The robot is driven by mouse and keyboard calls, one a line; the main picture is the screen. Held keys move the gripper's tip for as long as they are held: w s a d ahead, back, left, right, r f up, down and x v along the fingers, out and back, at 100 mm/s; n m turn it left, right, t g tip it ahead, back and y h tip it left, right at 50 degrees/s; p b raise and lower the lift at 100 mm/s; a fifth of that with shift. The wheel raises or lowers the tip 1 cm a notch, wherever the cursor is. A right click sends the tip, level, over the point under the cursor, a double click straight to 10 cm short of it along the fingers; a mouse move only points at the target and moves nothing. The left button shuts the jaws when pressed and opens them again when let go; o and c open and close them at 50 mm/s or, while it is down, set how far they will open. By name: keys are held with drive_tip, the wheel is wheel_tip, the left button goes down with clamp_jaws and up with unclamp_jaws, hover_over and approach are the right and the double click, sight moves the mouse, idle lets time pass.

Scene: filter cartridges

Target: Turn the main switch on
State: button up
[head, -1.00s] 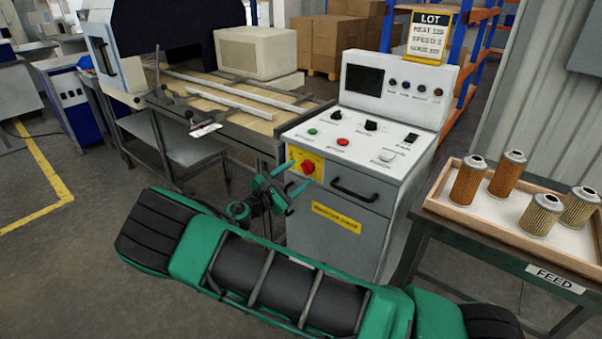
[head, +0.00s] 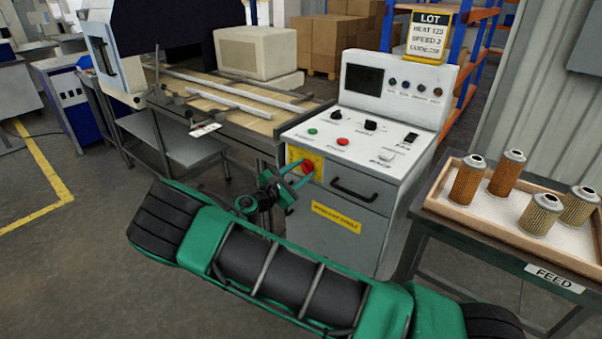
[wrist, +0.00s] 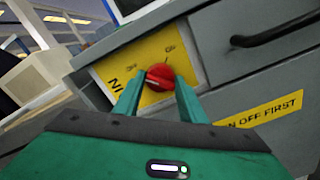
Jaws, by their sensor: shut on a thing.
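The main switch is a red rotary knob (head: 308,167) on a yellow plate (head: 292,156) at the upper left of the grey cabinet's front. In the wrist view the red knob (wrist: 160,77) sits between the green fingertips, with markings on the yellow plate (wrist: 110,73) around it; one mark looks like "ON", at its upper right. My gripper (head: 298,180) is at the knob, and in the wrist view my gripper (wrist: 158,88) has its two fingers on either side of it, shut on it. The far side of the knob is hidden.
The cabinet (head: 345,240) has a black handle (head: 354,190) just right of the switch and a yellow label below. Its top carries buttons, knobs and a screen (head: 363,80). A feed tray (head: 480,225) with filter cartridges stands at right; a conveyor bench (head: 245,115) is at left.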

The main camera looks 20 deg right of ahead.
drive_tip(key=m, duration=0.8)
drive_tip(key=shift+m, duration=0.3)
drive_tip(key=m, duration=0.9)
drive_tip(key=shift+s+f, duration=0.1)
drive_tip(key=shift+f, duration=0.15)
idle(0.4)
drive_tip(key=o, duration=1)
drive_tip(key=shift+r, duration=0.1)
